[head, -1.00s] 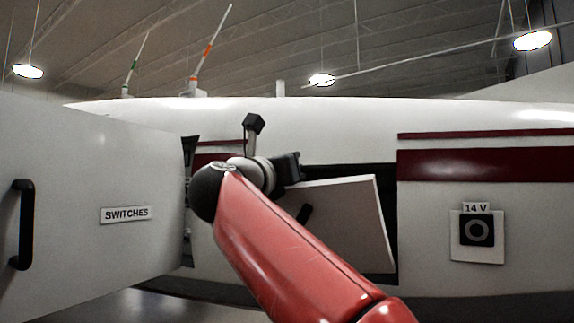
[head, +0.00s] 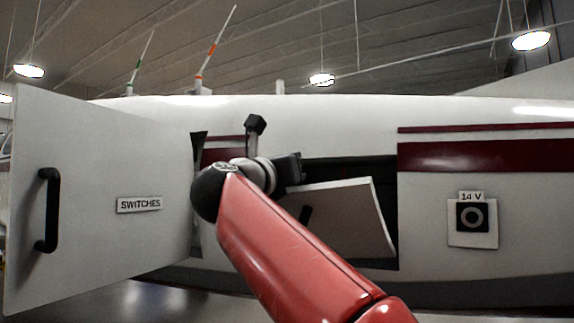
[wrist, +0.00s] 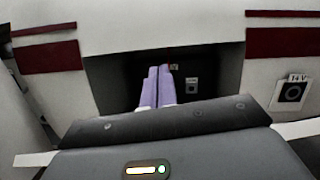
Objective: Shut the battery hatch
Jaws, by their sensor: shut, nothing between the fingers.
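The battery hatch is a white panel (head: 350,215) in the middle of the head view, standing partly open in front of a dark opening in the fuselage. Its top edge leans out and my arm hides its left part. A dark handle on it is partly covered. My gripper (head: 290,168) is at the panel's upper left, in front of the opening; whether it touches is unclear. In the wrist view two pale purple fingers (wrist: 160,69) lie side by side, shut and empty, facing the dark opening (wrist: 215,70). White strips of panel (wrist: 288,130) show beside the gripper body.
A large white door labelled SWITCHES (head: 100,230) with a black handle (head: 48,210) stands open at the left. A 14 V socket (head: 472,217) is on the fuselage right of the opening; it also shows in the wrist view (wrist: 292,92).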

